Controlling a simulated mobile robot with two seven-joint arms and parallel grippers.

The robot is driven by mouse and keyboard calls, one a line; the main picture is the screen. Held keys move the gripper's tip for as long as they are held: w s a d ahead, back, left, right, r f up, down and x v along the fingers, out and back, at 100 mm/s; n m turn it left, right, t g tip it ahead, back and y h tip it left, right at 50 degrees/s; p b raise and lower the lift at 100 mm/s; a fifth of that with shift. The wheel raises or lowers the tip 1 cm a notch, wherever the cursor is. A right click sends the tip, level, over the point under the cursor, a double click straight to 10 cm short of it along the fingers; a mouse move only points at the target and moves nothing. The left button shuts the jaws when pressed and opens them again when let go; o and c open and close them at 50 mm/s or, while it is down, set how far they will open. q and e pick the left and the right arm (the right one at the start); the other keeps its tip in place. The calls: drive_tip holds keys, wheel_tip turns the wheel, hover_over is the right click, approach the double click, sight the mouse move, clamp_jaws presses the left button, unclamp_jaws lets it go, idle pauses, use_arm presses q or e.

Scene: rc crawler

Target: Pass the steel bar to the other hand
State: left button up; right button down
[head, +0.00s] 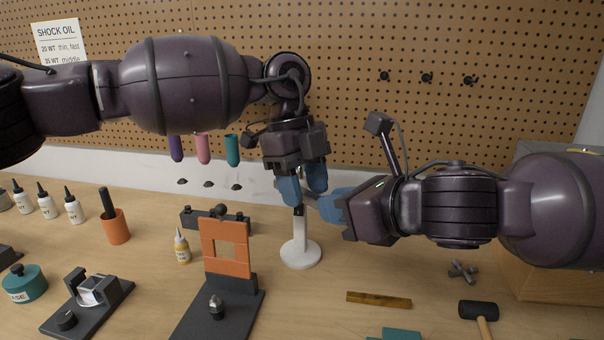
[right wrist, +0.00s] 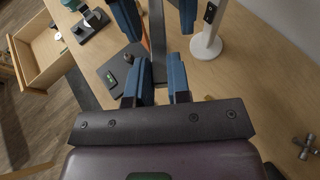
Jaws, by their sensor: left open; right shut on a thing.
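The steel bar (right wrist: 157,38) is a long grey strip in the right wrist view. It runs away from my right gripper (right wrist: 160,80), whose blue fingers are shut on it. In the head view most of the bar is hidden by the fingers. My left gripper (head: 304,184) points down just in front of the tips of my right gripper (head: 330,206) in the head view. In the right wrist view the blue fingers of my left gripper (right wrist: 158,14) stand apart, one on each side of the bar, with gaps visible. Whether either touches the bar I cannot tell.
A white round-based stand (head: 300,254) is below the grippers. An orange frame on a dark base (head: 226,250) stands in front. A mallet (head: 479,311), a brass-coloured strip (head: 379,300) and a grey cross-shaped part (head: 463,271) lie right. A pegboard (head: 400,120) rises behind.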

use_arm(q)
clamp_jaws()
use_arm(e)
drive_tip(key=c, duration=1)
unclamp_jaws()
wheel_tip(320, 180, up, 10)
